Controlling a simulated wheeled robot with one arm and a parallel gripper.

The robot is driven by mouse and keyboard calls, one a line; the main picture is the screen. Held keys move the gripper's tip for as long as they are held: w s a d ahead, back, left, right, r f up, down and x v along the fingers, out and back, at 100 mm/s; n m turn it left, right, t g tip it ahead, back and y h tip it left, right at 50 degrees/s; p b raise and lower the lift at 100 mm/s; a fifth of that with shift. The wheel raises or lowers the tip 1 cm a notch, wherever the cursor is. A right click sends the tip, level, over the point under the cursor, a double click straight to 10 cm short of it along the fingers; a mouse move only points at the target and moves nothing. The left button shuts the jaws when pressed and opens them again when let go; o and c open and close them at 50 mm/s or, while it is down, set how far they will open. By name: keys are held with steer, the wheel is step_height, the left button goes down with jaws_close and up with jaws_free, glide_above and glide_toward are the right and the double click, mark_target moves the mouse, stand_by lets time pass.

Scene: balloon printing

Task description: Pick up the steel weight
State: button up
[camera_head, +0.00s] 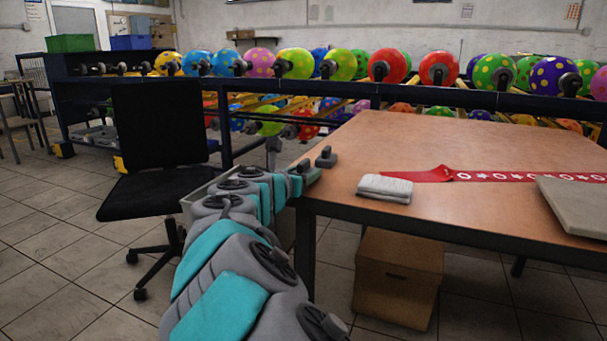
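My arm reaches up from the bottom of the picture to the table's left edge.
On the table lie a folded white cloth (385,188), a red printed strip (500,175) and a grey slab (578,205). A black office chair (158,125) stands left of my arm. A cardboard box (397,280) is under the table. Racks of colourful balloons line the back.

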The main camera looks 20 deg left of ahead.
jaws_close()
stand_by(0.3)
steer(key=shift+r, duration=0.1)
